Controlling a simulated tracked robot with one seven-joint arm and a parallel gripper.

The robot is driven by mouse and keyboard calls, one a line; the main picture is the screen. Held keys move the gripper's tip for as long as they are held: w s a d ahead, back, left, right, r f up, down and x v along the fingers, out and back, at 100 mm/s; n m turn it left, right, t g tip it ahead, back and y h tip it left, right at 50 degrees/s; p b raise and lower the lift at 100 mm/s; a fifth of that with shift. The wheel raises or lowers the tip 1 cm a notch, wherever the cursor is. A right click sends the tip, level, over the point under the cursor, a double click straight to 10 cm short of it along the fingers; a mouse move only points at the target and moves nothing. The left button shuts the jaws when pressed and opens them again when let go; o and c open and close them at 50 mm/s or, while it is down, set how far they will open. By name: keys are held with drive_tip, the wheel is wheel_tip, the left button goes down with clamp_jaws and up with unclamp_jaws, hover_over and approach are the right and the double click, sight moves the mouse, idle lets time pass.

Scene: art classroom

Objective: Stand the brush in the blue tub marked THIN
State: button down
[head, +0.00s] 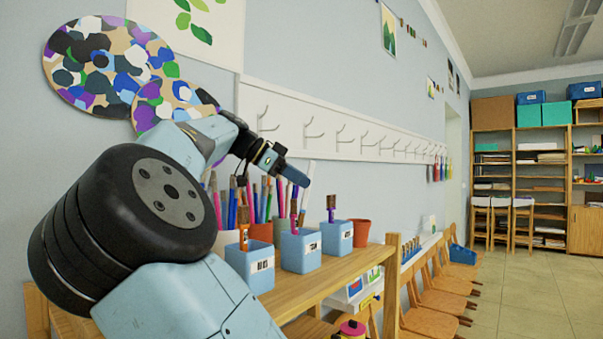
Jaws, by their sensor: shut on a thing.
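Three blue tubs with white labels stand in a row on the wooden shelf: a near one (246,262), a middle one (291,254) and a far one (331,241). The label lettering is too small to read surely. My gripper (291,172) is above the middle tub, its fingers shut on a slim purple brush (294,207). The brush hangs roughly upright, its lower end at the middle tub's mouth; I cannot tell whether it is inside or behind the rim. Other brushes stand in the near tub (244,230) and the far tub (331,204).
Behind the tubs are several upright coloured pencils or brushes (232,208) and a terracotta pot (261,231). Another terracotta pot (361,232) stands past the far tub. A white hook rail (340,128) runs along the wall. Wooden chairs (435,300) line the wall; the floor at right is clear.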

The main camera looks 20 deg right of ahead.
drive_tip(key=shift+s+d+f, duration=0.1)
drive_tip(key=shift+s+f, duration=0.05)
drive_tip(key=shift+f, duration=0.6)
drive_tip(key=shift+s+d+f, duration=0.1)
drive_tip(key=shift+s+f, duration=0.05)
drive_tip(key=shift+f, duration=0.55)
drive_tip(key=shift+s+d+f, duration=0.1)
drive_tip(key=shift+s+f, duration=0.05)
drive_tip(key=shift+f, duration=0.6)
drive_tip(key=c, duration=1)
unclamp_jaws()
drive_tip(key=shift+c, duration=0.2)
drive_tip(key=s+r, duration=1.2)
drive_tip(key=s, duration=0.2)
drive_tip(key=shift+r, duration=0.4)
